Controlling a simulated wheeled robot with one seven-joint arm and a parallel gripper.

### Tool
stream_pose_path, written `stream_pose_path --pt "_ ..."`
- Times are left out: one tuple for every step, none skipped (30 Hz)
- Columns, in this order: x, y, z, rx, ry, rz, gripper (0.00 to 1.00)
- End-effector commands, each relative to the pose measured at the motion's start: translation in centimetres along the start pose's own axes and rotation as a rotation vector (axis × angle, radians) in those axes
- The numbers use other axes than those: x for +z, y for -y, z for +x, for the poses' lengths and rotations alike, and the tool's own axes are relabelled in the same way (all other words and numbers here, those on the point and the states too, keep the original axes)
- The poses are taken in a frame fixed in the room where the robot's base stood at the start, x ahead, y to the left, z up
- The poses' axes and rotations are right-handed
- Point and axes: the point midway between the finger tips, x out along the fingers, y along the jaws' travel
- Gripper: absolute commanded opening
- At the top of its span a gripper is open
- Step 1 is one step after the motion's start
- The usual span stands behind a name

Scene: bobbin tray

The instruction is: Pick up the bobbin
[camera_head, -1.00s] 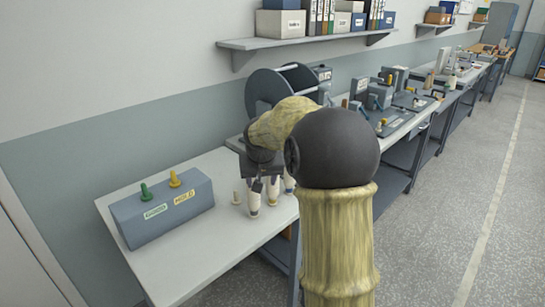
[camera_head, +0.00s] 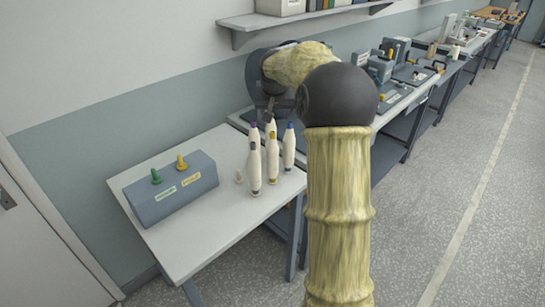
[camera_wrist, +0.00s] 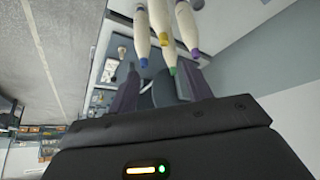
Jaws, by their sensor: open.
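Several cream bobbins stand upright in a cluster on the white table in the head view. One has a blue tip (camera_head: 255,165), one a yellow band (camera_head: 273,160) and one a purple tip (camera_head: 289,150); another is partly hidden behind them. In the wrist view they appear upside down, with blue (camera_wrist: 143,40), yellow (camera_wrist: 160,18), purple (camera_wrist: 187,25) and green tips. My gripper (camera_wrist: 163,85) is open and empty, its fingers apart from the bobbins. In the head view it is a dark shape just behind and above the cluster, its fingers hard to make out.
A grey box (camera_head: 170,190) with green and yellow knobs and labels sits left of the bobbins. The white table (camera_head: 215,230) is clear in front. A grey shelf (camera_head: 300,17) hangs on the wall.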

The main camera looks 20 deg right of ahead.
Motion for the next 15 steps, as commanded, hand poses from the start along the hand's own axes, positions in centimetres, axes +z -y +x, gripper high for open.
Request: stream_pose_path --pt "0.0 0.0 0.6 0.001 0.005 -0.001 0.5" --pt "0.1 0.0 1.1 0.001 0.006 0.0 0.5" --pt "0.1 0.0 1.7 0.0 0.006 0.0 0.5" --pt "0.1 0.0 2.2 0.0 0.007 0.001 0.5" --pt "0.0 0.0 2.8 0.0 0.007 0.0 0.5" --pt "0.0 0.0 3.4 0.0 0.006 -0.001 0.5" --pt "0.1 0.0 4.0 0.0 0.007 0.0 0.5" --pt "0.0 0.0 4.5 -0.001 0.006 0.0 0.5" --pt "0.0 0.0 5.2 0.0 0.006 0.0 0.5" --pt "0.0 0.0 5.7 0.0 0.006 0.0 0.5" --pt "0.0 0.1 6.2 -0.001 0.005 0.0 0.5" --pt "0.0 0.1 6.9 -0.001 0.006 0.0 0.5" --pt "0.0 0.1 7.4 0.0 0.005 0.0 0.5" --pt "0.0 0.1 7.9 0.0 0.005 0.0 0.5" --pt "0.0 0.1 8.6 -0.001 0.005 0.0 0.5"
